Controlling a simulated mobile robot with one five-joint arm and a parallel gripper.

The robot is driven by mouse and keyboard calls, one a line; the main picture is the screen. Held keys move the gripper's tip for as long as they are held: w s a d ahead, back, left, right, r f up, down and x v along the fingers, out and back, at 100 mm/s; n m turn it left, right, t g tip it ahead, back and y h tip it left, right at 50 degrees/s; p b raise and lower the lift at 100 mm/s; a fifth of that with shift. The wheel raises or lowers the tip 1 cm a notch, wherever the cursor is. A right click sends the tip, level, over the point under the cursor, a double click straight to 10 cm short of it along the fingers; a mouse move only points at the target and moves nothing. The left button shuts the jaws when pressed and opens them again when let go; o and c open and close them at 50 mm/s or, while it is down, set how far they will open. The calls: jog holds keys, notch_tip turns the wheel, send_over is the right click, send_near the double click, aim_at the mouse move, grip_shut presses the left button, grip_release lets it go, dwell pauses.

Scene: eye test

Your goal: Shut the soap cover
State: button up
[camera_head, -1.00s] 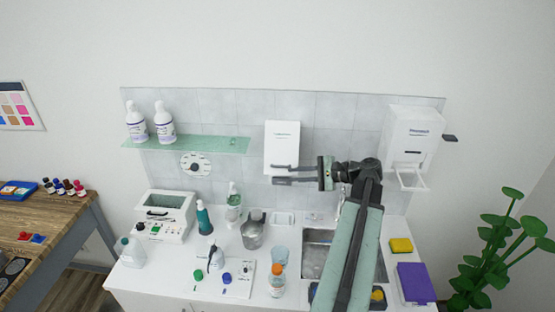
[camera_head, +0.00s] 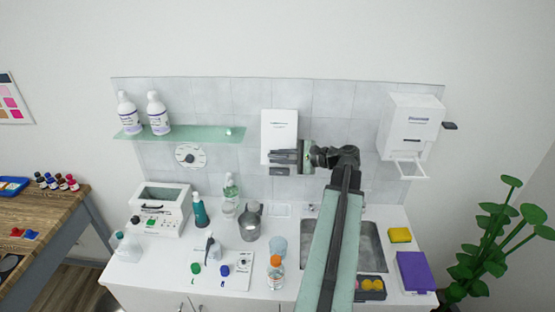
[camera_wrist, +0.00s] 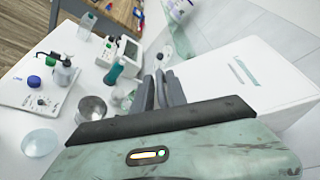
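A white wall box with small green lettering (camera_head: 279,127) hangs at the middle of the tiled panel. It looks like the soap dispenser, and its front is the likely cover. A small dark piece (camera_head: 279,171) shows at its bottom. My gripper (camera_head: 274,156) reaches across the box's lower front from the right, fingers pointing left. In the wrist view the box (camera_wrist: 262,85) fills the right side, and my gripper's dark fingers (camera_wrist: 160,78) lie close together beside it, with nothing seen between them. Contact with the box and how far the cover stands open cannot be told.
A second white dispenser (camera_head: 412,120) with a frame-like tray hangs at right. A glass shelf (camera_head: 190,134) with two bottles is at left. Below, the white counter (camera_head: 183,262) holds bottles, a metal cup (camera_head: 250,228) and a sink (camera_head: 350,243) under my arm.

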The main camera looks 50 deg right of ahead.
grip_shut()
dwell(1.4)
